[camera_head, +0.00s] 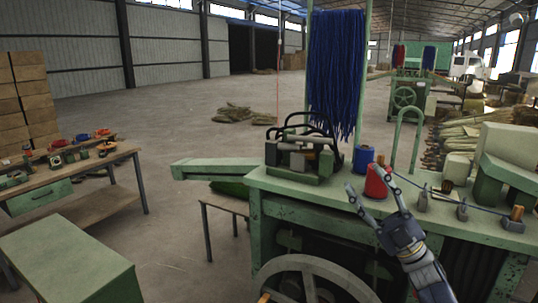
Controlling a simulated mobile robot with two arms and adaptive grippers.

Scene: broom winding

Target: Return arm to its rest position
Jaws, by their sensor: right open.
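My right gripper (371,181) comes up from the lower right of the head view. Its two fingers are spread apart. They point toward the green machine (320,196), over its bench top. A red thread spool (376,182) shows between the spread fingers; I cannot tell whether either finger touches it. A blue thread spool (363,157) stands just behind the red one. My left gripper is out of view.
Blue bristle strands (335,65) hang from a green frame above the machine. A spoked wheel (310,280) is at its front. A wooden workbench (85,172) with tools and a green cabinet (75,255) stand at left. The floor between is mostly clear.

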